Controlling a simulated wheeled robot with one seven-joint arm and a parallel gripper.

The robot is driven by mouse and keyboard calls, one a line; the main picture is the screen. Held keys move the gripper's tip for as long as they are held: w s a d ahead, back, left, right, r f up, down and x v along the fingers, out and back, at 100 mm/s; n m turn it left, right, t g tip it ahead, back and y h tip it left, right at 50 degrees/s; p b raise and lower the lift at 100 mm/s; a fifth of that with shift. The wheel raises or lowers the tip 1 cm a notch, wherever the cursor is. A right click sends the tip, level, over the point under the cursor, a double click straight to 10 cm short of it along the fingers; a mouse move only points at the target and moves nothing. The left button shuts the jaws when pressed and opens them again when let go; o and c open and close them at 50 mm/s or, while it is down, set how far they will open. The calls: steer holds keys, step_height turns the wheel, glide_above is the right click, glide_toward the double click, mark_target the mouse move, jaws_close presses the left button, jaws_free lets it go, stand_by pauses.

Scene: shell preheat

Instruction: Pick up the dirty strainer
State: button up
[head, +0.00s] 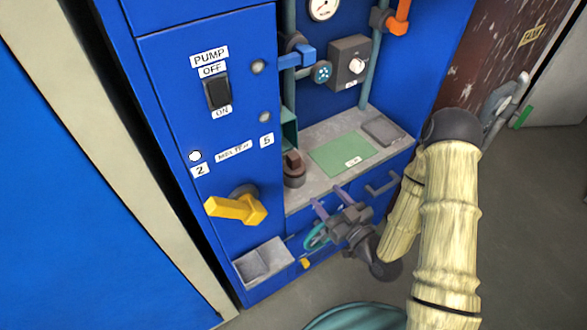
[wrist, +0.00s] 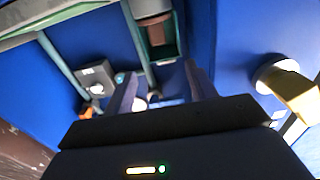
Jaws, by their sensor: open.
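A small brown and dark grey round piece (head: 293,168) stands at the left end of the grey counter; it looks like the dirty strainer, though I cannot be sure.
The grey counter (head: 312,193) carries a green mat (head: 335,155) and a dark grey pad (head: 383,131). A yellow lever (head: 238,208) juts from the blue panel at left, above a grey open tray (head: 262,262). A green ring (head: 316,238) shows behind my gripper. Pipes rise behind the counter.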

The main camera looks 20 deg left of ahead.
mark_target(297, 160)
steer(key=b+x, duration=0.5)
steer(key=x, duration=0.6)
steer(key=shift+w+a, duration=0.4)
steer(key=shift+p+x, duration=0.3)
steer(key=shift+x, duration=2.3)
steer(key=shift+w+d+r, duration=0.1)
steer(key=shift+w+d, duration=0.05)
jaws_close()
